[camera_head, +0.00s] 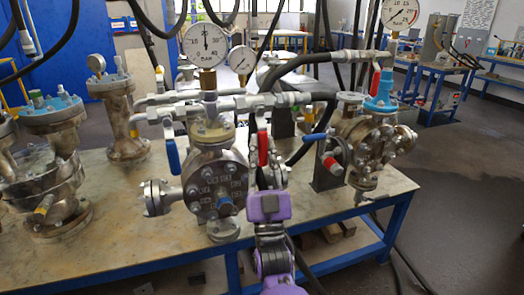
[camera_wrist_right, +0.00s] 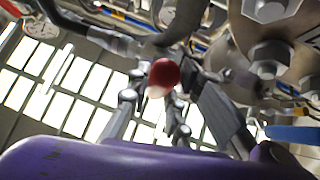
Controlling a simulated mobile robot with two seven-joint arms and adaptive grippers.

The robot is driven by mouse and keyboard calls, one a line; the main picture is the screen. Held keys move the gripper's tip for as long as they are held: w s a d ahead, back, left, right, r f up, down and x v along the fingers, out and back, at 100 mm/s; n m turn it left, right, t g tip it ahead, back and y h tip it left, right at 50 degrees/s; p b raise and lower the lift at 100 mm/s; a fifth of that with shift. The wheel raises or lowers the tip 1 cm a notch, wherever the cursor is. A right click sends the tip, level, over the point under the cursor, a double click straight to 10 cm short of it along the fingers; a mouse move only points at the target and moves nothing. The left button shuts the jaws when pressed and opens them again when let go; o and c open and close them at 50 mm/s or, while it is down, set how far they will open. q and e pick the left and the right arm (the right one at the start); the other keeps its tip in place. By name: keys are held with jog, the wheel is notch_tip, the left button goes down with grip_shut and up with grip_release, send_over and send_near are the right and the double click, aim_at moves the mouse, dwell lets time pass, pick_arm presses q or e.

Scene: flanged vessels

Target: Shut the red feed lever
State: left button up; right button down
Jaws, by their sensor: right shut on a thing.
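The red feed lever (camera_head: 263,149) hangs down from the pipe fitting above the middle flanged vessel's right side in the head view. My right gripper (camera_head: 268,180) reaches up to it from below, in front of the table. In the wrist view the lever's rounded red end (camera_wrist_right: 163,74) sits between the fingers of my right gripper (camera_wrist_right: 156,100), which are shut on it. The fingertips' exact contact is partly hidden in the head view. My left gripper is in neither view.
A blue lever (camera_head: 172,154) hangs left of the red one, beside the flanged vessel (camera_head: 217,186). Pressure gauges (camera_head: 205,45) stand above. Another vessel (camera_head: 378,140) with a red lever (camera_head: 375,82) stands at right. Black hoses cross behind. The table's front right (camera_head: 310,225) is mostly clear.

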jog(key=c, duration=1.6)
grip_release()
jog(key=shift+r, duration=0.1)
jog(key=shift+o, duration=0.2)
jog(key=a+v, duration=0.1)
jog(key=v, duration=1.1)
jog(key=shift+d, duration=0.45)
